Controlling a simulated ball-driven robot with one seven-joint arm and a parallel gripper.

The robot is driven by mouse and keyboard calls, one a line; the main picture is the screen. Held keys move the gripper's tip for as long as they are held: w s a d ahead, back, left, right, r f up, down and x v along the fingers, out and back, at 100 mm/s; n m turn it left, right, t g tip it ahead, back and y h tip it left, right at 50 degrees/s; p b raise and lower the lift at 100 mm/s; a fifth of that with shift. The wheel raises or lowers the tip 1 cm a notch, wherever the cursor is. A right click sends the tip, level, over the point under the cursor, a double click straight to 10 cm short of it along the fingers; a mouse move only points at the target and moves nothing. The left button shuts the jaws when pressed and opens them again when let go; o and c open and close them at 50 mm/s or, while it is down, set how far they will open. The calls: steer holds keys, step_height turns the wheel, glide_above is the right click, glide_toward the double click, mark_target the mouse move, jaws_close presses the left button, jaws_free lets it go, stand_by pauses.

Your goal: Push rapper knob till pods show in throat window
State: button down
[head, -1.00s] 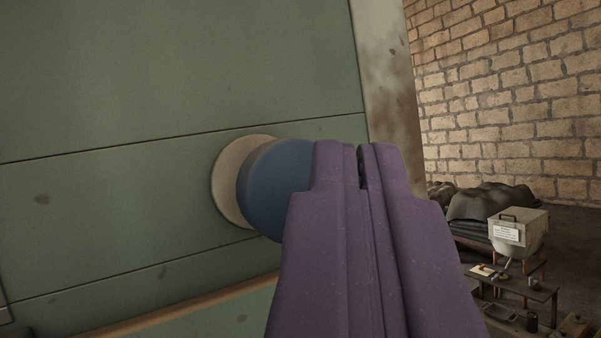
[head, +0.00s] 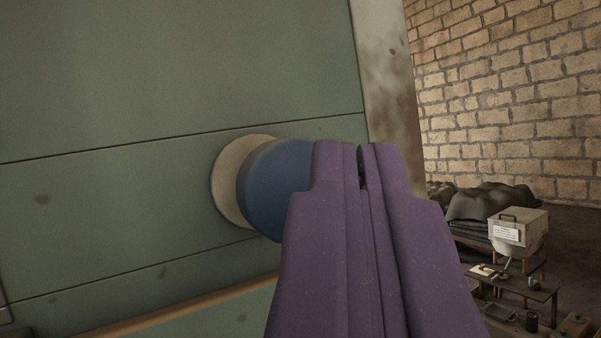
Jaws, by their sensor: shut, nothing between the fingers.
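A round blue knob (head: 272,190) stands out from a pale round base plate (head: 227,183) on a green panelled wall. I take it to be the rapper knob. My purple gripper (head: 358,150) is shut and empty. Its fingertips overlap the right side of the knob in the picture and hide that part. I cannot tell whether the tips touch the knob. No throat window and no pods show in this view.
The green panel (head: 110,210) fills the left, with a pale stained post (head: 388,75) at its right edge. At the lower right, away from the gripper, stand a low table (head: 520,287), a pale lidded box (head: 519,228) and dark covered heaps (head: 490,203). A brick wall (head: 510,90) is behind.

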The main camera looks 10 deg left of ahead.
mark_target(301, 183)
steer(key=shift+w+a, duration=0.1)
steer(key=shift+w+a, duration=0.15)
steer(key=shift+w, duration=0.1)
steer(key=shift+w+a+p, duration=0.75)
steer(key=shift+w+p, duration=0.05)
steer(key=shift+w, duration=0.15)
stand_by(1.9)
steer(key=shift+s, duration=0.1)
steer(key=s+d+b, duration=0.2)
steer(key=b, duration=0.1)
steer(key=shift+s, duration=0.15)
stand_by(0.3)
